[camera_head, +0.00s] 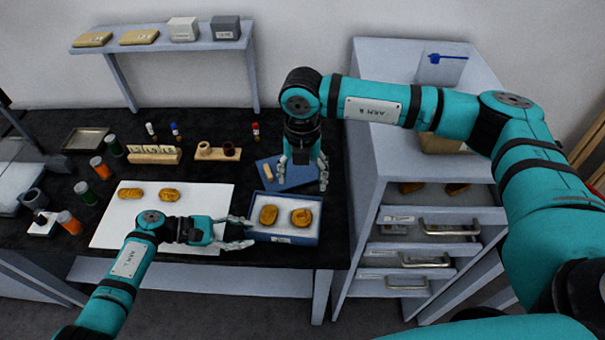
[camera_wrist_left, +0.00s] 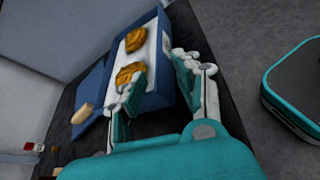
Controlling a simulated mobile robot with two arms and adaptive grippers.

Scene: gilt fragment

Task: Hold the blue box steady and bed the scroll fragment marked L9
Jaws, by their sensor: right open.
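The blue box (camera_head: 302,240) stands open at the table's right front, with a white bed (camera_head: 286,229) inside. Two gilt fragments, a left one (camera_head: 268,214) and a right one (camera_head: 301,217), lie in it. Two more, left (camera_head: 130,194) and right (camera_head: 169,195), lie on the white sheet (camera_head: 205,200). No L9 mark is legible. My left gripper (camera_head: 243,233) is at the box's left end; in the left wrist view its fingers (camera_wrist_left: 157,88) are apart with part of the box (camera_wrist_left: 156,99) between them. Firm contact is unclear. My right gripper (camera_head: 304,170) points down, open and empty, behind the box.
A flat blue panel (camera_head: 295,180) lies under my right gripper with a small wooden piece (camera_head: 267,172) on it. Wooden racks (camera_head: 153,156), jars (camera_head: 113,146) and a metal tray (camera_head: 85,138) stand left. A drawer cabinet (camera_head: 365,130) rises close right of the table.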

